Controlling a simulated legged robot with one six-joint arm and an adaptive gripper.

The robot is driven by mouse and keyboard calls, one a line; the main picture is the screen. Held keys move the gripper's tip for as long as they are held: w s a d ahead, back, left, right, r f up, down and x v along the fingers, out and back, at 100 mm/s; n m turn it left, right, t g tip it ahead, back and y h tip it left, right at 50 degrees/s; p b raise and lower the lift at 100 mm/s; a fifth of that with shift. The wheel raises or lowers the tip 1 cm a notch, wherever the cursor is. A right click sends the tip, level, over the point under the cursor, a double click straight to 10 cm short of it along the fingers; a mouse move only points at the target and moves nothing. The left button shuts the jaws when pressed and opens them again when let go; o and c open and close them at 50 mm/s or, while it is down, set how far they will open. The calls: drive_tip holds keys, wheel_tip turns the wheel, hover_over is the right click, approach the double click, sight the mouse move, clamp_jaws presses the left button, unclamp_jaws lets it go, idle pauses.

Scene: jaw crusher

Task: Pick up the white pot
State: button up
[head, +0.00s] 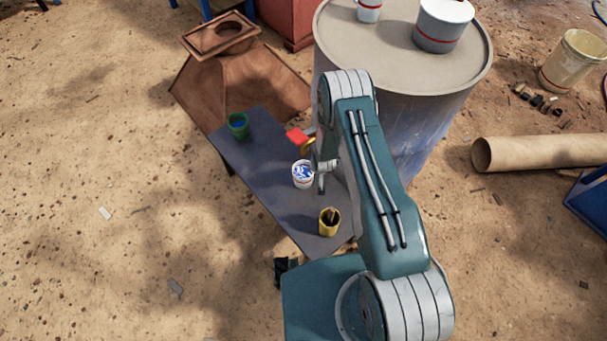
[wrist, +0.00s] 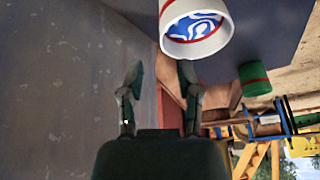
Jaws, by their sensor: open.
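The white pot (head: 303,176), with blue and white contents, stands on a dark grey table (head: 262,168), between a green pot and a yellow pot. In the wrist view, the white pot (wrist: 196,42) shows at the top with a red band, above and to the right of the fingers. My gripper (head: 322,174) is just right of the pot in the head view, partly hidden by my arm. In the wrist view, my gripper (wrist: 160,78) has its two fingers spread apart with nothing between them. The pot is outside the fingers; contact cannot be told.
The green pot (head: 238,125) stands at the table's far end, the yellow pot (head: 329,222) at the near end. A small red thing (head: 296,136) shows beside my arm. A large drum (head: 400,62) stands close behind, with a grey bucket (head: 441,28) on top.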

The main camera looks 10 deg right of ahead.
drive_tip(key=shift+a+x, duration=0.2)
drive_tip(key=shift+x, duration=3.8)
drive_tip(key=shift+c, duration=0.3)
clamp_jaws()
